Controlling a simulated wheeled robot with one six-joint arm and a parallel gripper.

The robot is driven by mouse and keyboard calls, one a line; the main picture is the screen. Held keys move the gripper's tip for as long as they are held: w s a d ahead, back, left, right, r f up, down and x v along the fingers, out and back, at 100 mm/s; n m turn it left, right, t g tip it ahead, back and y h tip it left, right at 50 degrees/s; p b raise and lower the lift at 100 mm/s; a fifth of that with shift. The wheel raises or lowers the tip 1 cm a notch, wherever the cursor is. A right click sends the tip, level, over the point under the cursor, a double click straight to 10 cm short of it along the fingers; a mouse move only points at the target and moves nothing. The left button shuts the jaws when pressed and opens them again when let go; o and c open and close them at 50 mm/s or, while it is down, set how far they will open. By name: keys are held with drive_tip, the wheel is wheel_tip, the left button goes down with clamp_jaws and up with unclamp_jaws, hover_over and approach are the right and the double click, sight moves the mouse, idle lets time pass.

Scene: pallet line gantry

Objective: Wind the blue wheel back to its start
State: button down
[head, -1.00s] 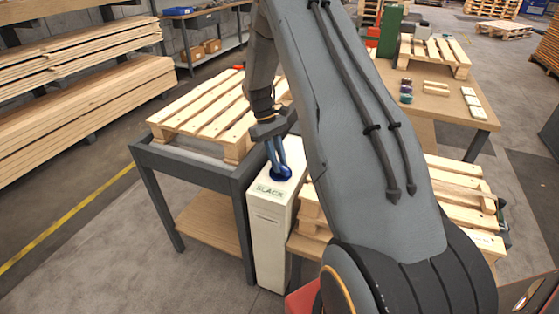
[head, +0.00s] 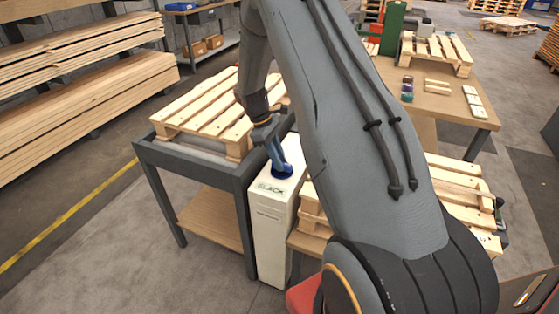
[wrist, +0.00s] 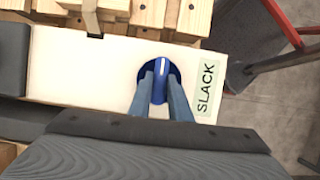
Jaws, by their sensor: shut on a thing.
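The blue wheel (wrist: 174,73) sits on the top of a white cabinet (head: 271,225) marked SLACK. It is a round blue disc with a raised grip bar that bears a white line. In the wrist view the white line points nearly straight up the picture. My gripper (wrist: 160,94) points down at the wheel, and its two blue-grey fingers are shut on the raised bar, one on each side. In the head view my gripper (head: 280,168) covers most of the wheel. The SLACK label (wrist: 205,88) lies to the right of the wheel in the wrist view.
A dark-framed table (head: 190,159) with a wooden pallet (head: 205,110) stands left of the cabinet. More pallet boards (head: 460,185) lie close on its right. A wooden table (head: 455,110) with small blocks stands behind. Grey floor is open at front left.

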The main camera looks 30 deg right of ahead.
drive_tip(key=c, duration=1.6)
unclamp_jaws()
drive_tip(key=shift+c, duration=0.2)
drive_tip(key=shift+r, duration=0.1)
drive_tip(key=b+v, duration=0.1)
drive_tip(key=v, duration=0.5)
drive_tip(key=shift+w+a+r, duration=0.15)
drive_tip(key=shift+w+r, duration=0.05)
drive_tip(key=shift+r, duration=0.1)
drive_tip(key=shift+w+a+r, duration=0.1)
drive_tip(key=shift+r, duration=0.3)
drive_tip(key=s+a+r+m+t+y, duration=0.1)
drive_tip(key=s+a+r+m, duration=0.1)
drive_tip(key=s+a, duration=0.3)
drive_tip(key=s+a+r+m+t+y, duration=0.1)
drive_tip(key=s+a, duration=0.4)
drive_tip(key=s, duration=0.7)
drive_tip(key=s+a+r+m+t, duration=0.1)
drive_tip(key=s+a+r+m, duration=0.3)
drive_tip(key=s, duration=0.5)
drive_tip(key=shift+a+m+t+y, duration=0.3)
drive_tip(key=shift+a+m+y, duration=0.1)
drive_tip(key=shift+a, duration=0.15)
